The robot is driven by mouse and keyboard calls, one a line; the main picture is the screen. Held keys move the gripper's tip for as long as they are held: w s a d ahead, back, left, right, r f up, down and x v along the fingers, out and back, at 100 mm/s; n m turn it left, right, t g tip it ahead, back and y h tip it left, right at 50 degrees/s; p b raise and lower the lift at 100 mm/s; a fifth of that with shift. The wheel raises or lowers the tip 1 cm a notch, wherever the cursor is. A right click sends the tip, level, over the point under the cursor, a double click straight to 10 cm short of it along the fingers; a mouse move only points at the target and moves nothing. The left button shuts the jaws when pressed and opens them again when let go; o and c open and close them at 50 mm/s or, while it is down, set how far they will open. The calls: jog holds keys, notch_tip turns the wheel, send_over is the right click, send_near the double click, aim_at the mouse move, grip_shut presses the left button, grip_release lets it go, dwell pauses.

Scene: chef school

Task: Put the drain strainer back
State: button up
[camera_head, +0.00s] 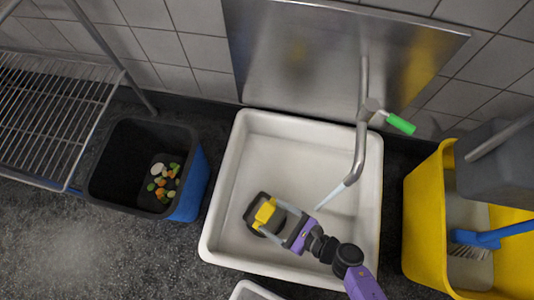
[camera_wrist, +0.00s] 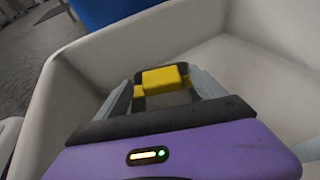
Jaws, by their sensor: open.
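The drain strainer (camera_head: 265,211), dark with a yellow block-shaped handle, is low in the white sink (camera_head: 225,190), left of its middle. I cannot tell whether it is seated in a drain; no separate drain opening shows. My gripper (camera_head: 269,217) reaches into the sink from the lower right, its fingers apart on either side of the strainer's handle. In the wrist view the strainer (camera_wrist: 164,78) lies between and beyond the open grey fingers (camera_wrist: 161,90). Whether a finger touches it is not clear.
The tap (camera_head: 361,140) with a green lever (camera_head: 400,123) runs water (camera_head: 328,197) into the sink, close to my gripper. A yellow bucket (camera_head: 425,220) with a blue brush (camera_head: 490,238) stands right.

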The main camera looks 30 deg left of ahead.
jog(key=p+v, duration=0.1)
jog(key=v, duration=0.7)
jog(key=shift+p, duration=0.35)
jog(key=shift+d+r, duration=0.1)
jog(key=s+d+r+m+t+h, duration=0.3)
jog(key=d+r+m+t, duration=0.6)
jog(key=d+r+m, duration=1)
jog(key=s+a+r+m+t+h, duration=0.1)
jog(key=r+m+h, duration=0.4)
jog(key=m, duration=1.1)
jog(key=s+a+r+m+t+h, duration=0.1)
jog(key=s+r+m+t+h, duration=0.2)
jog(key=r+m, duration=0.6)
jog(key=s+m+h, duration=0.2)
jog(key=m, duration=0.6)
jog(key=shift+s, duration=0.15)
jog(key=shift+a+r, duration=0.1)
jog(key=shift+r, duration=0.05)
